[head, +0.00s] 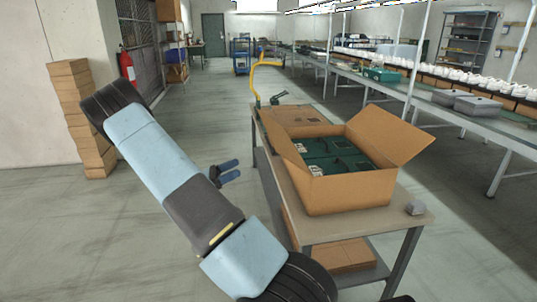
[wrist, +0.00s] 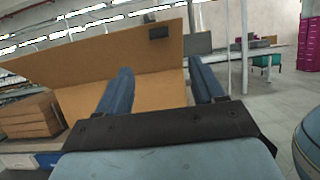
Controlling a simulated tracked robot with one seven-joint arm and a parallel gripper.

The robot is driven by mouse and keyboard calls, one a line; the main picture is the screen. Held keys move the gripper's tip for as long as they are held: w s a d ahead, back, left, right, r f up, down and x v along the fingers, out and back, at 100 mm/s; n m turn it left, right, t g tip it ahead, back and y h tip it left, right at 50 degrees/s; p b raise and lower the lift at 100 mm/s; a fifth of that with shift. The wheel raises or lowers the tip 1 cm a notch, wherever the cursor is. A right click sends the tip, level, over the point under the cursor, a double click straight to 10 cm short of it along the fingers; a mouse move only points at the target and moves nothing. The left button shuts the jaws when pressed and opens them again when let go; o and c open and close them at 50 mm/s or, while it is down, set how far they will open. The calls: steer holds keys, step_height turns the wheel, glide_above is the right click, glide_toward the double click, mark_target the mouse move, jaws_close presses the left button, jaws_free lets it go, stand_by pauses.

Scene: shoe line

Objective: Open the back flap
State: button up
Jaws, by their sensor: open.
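An open cardboard box (head: 350,192) stands on the workbench with dark green shoe boxes (head: 335,160) inside. Its right flap (head: 392,135) is raised and tilted outward. Its left flap (head: 287,140) also stands up and leans outward. I cannot tell for sure which flap is the back one. My gripper (head: 229,172) is left of the bench, apart from the box, with its two blue fingers spread and empty. In the wrist view, the fingers of my gripper (wrist: 163,82) point toward a large tan cardboard panel (wrist: 90,62); the fingers hide part of the cardboard.
Shoe conveyors run at right.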

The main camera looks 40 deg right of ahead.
steer(key=x, duration=1.3)
steer(key=shift+d+r, duration=0.25)
steer(key=shift+d, duration=0.05)
steer(key=shift+s, duration=0.1)
steer(key=shift+c, duration=0.3)
